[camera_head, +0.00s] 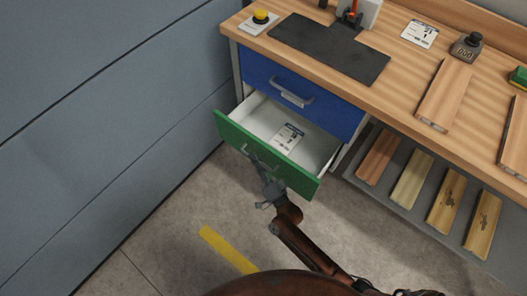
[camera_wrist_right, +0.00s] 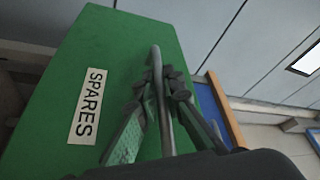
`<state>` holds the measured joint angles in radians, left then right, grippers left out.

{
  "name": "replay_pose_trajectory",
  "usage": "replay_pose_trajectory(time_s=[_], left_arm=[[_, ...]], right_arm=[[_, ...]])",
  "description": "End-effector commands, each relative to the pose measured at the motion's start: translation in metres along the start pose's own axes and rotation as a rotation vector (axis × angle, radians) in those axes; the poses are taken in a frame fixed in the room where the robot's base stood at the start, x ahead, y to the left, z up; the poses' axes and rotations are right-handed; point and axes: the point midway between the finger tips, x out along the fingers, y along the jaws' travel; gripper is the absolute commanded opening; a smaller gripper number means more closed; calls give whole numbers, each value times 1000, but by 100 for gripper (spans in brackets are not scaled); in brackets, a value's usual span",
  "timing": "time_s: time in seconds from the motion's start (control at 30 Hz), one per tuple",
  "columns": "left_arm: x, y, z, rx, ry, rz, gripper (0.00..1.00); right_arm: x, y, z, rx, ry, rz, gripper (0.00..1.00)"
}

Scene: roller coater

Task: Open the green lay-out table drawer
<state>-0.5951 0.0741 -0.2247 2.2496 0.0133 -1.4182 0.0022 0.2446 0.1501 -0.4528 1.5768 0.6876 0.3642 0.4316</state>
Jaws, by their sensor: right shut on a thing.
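The green drawer (camera_head: 268,157) under the table stands pulled out in the head view, its pale inside showing with a printed card (camera_head: 289,137) lying in it. My right gripper (camera_head: 255,162) is at the handle on the green front. In the right wrist view the green front (camera_wrist_right: 115,45) carries a label reading SPARES (camera_wrist_right: 88,106). There my right gripper (camera_wrist_right: 160,90) is shut on the grey bar handle (camera_wrist_right: 156,60), with a finger on each side. My left gripper is not in view.
A blue drawer (camera_head: 298,93) above is shut. A lower shelf to the right holds several boards. A grey wall (camera_head: 100,100) stands to the left; floor in front is clear.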

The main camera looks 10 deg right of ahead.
Motion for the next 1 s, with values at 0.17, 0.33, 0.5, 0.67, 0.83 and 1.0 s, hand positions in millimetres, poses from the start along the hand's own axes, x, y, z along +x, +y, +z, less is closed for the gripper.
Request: replay_pose_trajectory(time_s=[0.17,0.33,0.5,0.67,0.83,1.0], left_arm=[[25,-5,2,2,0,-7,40],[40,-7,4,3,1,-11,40],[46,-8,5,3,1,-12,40],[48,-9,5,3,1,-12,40],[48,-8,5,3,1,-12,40],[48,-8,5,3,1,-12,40]], right_arm=[[-11,-17,22,2,2,3,0],[-17,-25,36,1,0,4,0],[-20,-28,42,-1,0,4,0],[-20,-28,43,-1,0,4,0],[-20,-28,43,-1,0,5,0],[-20,-28,43,0,0,4,16]])
